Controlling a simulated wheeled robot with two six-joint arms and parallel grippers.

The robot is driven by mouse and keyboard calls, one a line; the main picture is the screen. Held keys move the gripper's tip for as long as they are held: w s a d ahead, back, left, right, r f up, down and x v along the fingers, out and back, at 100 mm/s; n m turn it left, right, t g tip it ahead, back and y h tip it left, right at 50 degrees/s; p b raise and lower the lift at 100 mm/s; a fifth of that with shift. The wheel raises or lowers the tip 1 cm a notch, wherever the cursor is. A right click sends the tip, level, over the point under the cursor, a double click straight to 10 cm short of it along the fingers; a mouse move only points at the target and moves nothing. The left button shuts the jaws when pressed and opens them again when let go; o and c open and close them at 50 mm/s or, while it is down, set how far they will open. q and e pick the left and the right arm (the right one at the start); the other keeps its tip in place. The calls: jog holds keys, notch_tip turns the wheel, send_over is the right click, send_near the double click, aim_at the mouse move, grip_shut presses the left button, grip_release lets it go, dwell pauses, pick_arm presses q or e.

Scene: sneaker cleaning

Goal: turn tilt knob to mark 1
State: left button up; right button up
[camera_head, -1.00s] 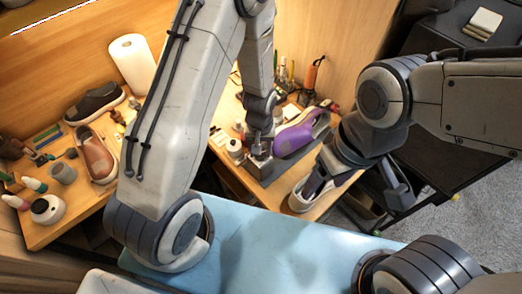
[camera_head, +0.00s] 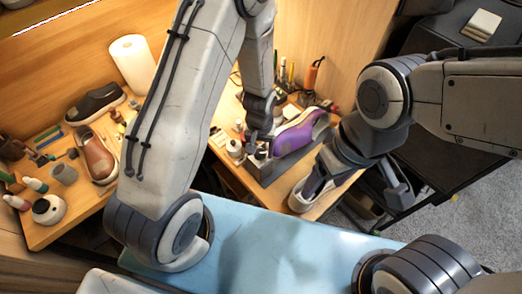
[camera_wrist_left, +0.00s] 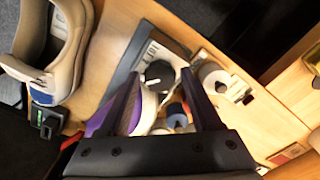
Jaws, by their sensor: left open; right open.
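The tilt knob (camera_wrist_left: 158,75) is round and black with a white pointer line. It sits on the grey stand (camera_wrist_left: 127,68), which carries a purple sneaker (camera_head: 299,134). In the left wrist view the pointer lies toward the left of the picture. My left gripper (camera_wrist_left: 161,76) is open, with one finger on each side of the knob in that view; I cannot tell whether they touch it. In the head view the left gripper (camera_head: 258,143) is over the near end of the stand (camera_head: 268,172). My right gripper (camera_head: 356,188) is open and apart from the stand, to its right.
A pale shoe (camera_head: 301,200) stands near the right table edge, close to my right gripper. Other shoes, bottles and a paper roll (camera_head: 132,63) fill the left of the table.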

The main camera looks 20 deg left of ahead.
pick_arm(q)
jog(key=shift+r+p, duration=1.75)
jog(key=shift+r, duration=0.6)
jog(key=shift+d, duration=0.1)
jog(key=s+d+r+m+b, duration=0.3)
jog(key=s+r+m, duration=0.1)
jog(key=s+r, duration=0.4)
jog(key=s+d+r+m+h+b, duration=0.1)
jog(key=s+d+r+m+b, duration=0.2)
jog(key=s+r, duration=0.6)
jog(key=shift+s+d+m, duration=0.4)
jog(key=shift+d+m, duration=0.2)
